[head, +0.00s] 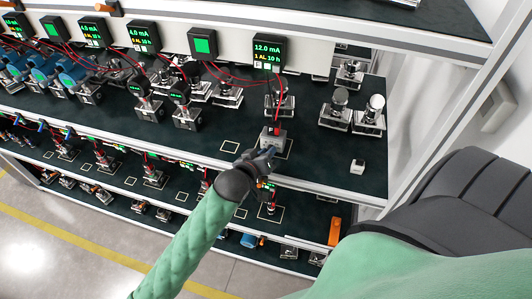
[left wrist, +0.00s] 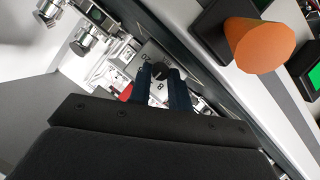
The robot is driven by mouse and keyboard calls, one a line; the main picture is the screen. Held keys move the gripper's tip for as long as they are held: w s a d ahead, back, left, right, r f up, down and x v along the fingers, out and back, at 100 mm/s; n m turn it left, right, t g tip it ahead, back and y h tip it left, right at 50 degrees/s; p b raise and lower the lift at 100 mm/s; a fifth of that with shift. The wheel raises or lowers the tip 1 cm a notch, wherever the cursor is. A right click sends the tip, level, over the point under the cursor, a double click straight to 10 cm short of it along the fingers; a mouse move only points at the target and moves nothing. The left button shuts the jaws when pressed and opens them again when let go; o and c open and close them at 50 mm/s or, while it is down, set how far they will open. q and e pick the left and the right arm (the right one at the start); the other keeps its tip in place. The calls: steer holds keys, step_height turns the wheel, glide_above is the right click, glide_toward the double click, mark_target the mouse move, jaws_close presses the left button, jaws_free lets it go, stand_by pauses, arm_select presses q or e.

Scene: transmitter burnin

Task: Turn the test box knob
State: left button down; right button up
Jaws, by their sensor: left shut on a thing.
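The test box (head: 272,138) is a small light grey box on the dark upper shelf, with red leads running up from it. In the left wrist view its light face (left wrist: 154,86) has printed numbers around a round black knob (left wrist: 160,72). My left gripper (head: 264,156) is at the near side of the box. In the left wrist view the two dark fingers of my left gripper (left wrist: 160,80) are on either side of the knob, shut on it. The fingers hide part of the box face. My right gripper is not in view.
A black display (head: 268,52) reading 12.0 stands behind the box. Metal-topped units (head: 368,114) stand to the right, with a small white block (head: 357,166) nearer. Several transmitters fill the shelf to the left. A lower shelf (head: 115,180) holds more. An orange tapered piece (left wrist: 258,45) shows in the wrist view.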

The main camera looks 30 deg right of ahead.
arm_select(q)
steer(key=m, duration=0.1)
steer(key=m+t+y, duration=0.1)
steer(key=shift+s+d+r+m, duration=0.15)
steer(key=shift+m, duration=0.25)
steer(key=m+t+y, duration=0.2)
steer(key=m, duration=0.1)
steer(key=shift+s+d, duration=0.15)
steer(key=shift+s, duration=0.05)
steer(key=shift+s+d+m+t+y+b, duration=0.15)
steer(key=shift+m+t+y+b, duration=0.2)
steer(key=shift+m+t, duration=0.6)
steer(key=shift+f+m+t+y+b, duration=0.15)
steer(key=shift+m+t+b, duration=0.15)
steer(key=shift+m, duration=0.45)
steer(key=shift+f+m+t+y+b, duration=0.15)
steer(key=shift+m+b, duration=0.1)
steer(key=shift+m, duration=0.45)
steer(key=c, duration=1.6)
jaws_free()
steer(key=shift+s, duration=0.1)
steer(key=shift+o, duration=0.2)
